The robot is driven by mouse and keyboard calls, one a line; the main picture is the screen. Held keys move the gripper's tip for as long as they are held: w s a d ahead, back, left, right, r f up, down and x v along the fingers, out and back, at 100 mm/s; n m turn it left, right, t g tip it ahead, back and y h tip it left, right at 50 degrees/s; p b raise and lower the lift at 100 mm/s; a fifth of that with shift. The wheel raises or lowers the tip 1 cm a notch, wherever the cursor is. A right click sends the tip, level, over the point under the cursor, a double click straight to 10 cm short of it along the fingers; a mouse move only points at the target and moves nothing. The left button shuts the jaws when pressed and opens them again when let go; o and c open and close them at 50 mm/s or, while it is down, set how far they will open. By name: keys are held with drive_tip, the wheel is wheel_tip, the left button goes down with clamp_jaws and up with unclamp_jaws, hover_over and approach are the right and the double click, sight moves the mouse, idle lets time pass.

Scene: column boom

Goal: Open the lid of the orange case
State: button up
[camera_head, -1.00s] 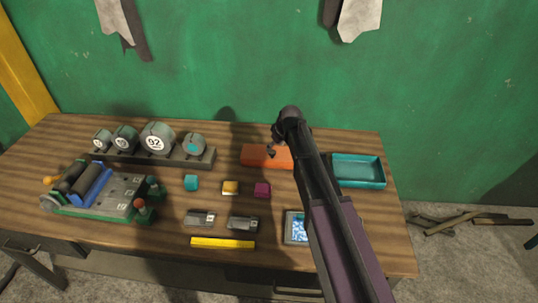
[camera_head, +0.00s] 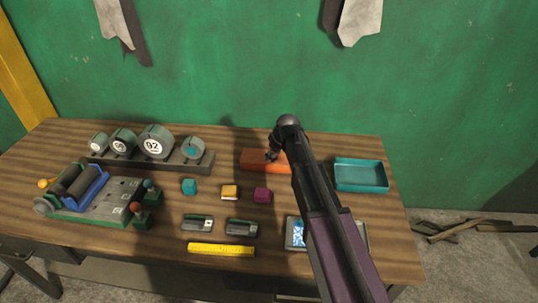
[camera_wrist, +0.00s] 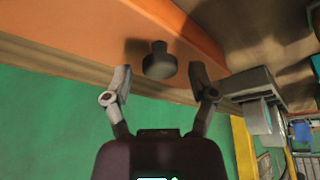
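The orange case (camera_head: 258,160) lies at the back of the wooden table, right of centre, partly hidden by my arm. In the wrist view its orange surface (camera_wrist: 95,38) fills the upper part, with a dark round knob (camera_wrist: 159,62) standing out from it. My gripper (camera_wrist: 162,76) is open, with one finger on each side of the knob. The fingertips appear apart from the knob. The case looks closed.
A teal tray (camera_head: 361,188) stands right of the case. Teal, yellow and magenta cubes (camera_head: 230,192) lie in front. A rack of round gauges (camera_head: 155,143) and a machine with rollers (camera_head: 95,195) stand left. A blue-screened device (camera_head: 294,233) lies under my arm.

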clamp_jaws()
drive_tip(key=shift+a, duration=0.4)
drive_tip(key=shift+d, duration=0.2)
drive_tip(key=shift+a, duration=0.1)
drive_tip(key=shift+d+r+g, duration=0.1)
drive_tip(key=shift+d+g, duration=0.1)
drive_tip(key=shift+g, duration=0.1)
